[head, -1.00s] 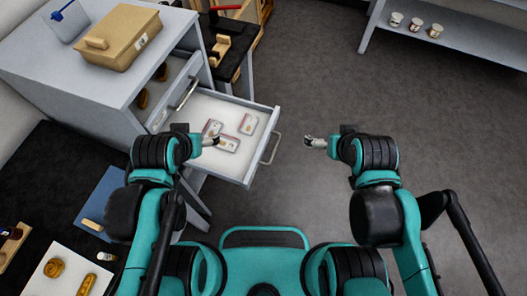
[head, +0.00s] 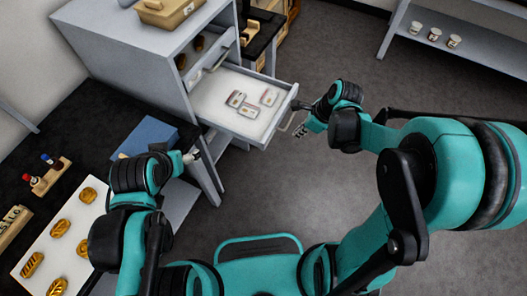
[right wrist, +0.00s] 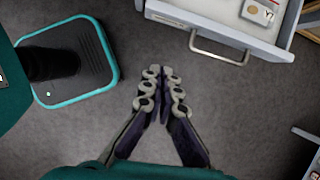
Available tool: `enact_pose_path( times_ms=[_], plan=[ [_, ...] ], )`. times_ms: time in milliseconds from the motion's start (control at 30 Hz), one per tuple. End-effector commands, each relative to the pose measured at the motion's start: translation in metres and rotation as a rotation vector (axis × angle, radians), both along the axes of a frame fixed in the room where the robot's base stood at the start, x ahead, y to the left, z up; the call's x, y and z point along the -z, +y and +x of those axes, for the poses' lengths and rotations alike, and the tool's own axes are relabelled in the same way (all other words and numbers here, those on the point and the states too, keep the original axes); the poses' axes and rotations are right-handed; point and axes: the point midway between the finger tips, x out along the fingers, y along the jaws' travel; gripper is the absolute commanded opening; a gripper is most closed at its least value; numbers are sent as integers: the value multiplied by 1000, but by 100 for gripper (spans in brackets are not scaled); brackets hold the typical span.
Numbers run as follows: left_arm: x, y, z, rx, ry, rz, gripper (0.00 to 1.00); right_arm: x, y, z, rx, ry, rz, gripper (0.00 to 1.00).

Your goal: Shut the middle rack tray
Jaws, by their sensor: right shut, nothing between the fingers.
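The open rack tray (head: 212,98) is a white-lined drawer pulled far out of the grey rack (head: 130,50). Several small labelled cards or packs lie in it. Its bar handle (head: 290,120) is at the outer front; the handle also shows in the right wrist view (right wrist: 218,52). My right gripper (head: 302,130) is near the handle's outer side. In the right wrist view my right gripper (right wrist: 163,76) is shut and empty, apart from the handle, below and left of it. My left gripper (head: 193,156) is beside the rack's near side; its fingers are too small to read.
A tan box (head: 168,10) stands on the rack. Another rack opening above the tray holds brown round items. A grey shelf (head: 480,50) with cups stands far right. Floor right of the tray is clear.

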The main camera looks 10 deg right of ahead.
Motion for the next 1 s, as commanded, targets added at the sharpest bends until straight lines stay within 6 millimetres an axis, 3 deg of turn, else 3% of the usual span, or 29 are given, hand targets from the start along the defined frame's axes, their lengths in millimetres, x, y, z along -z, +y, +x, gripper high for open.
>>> enact_pose_path(
  times_ms=[267,667,1000],
  plan=[
    [9,0,0,0,0,0,73,25,5,7,68,37,31,0],
    [45,0,0,0,0,0,73,103,31,24,66,35,30,0],
    [51,0,0,0,0,0,73,99,62,45,67,35,30,0]
  ],
)
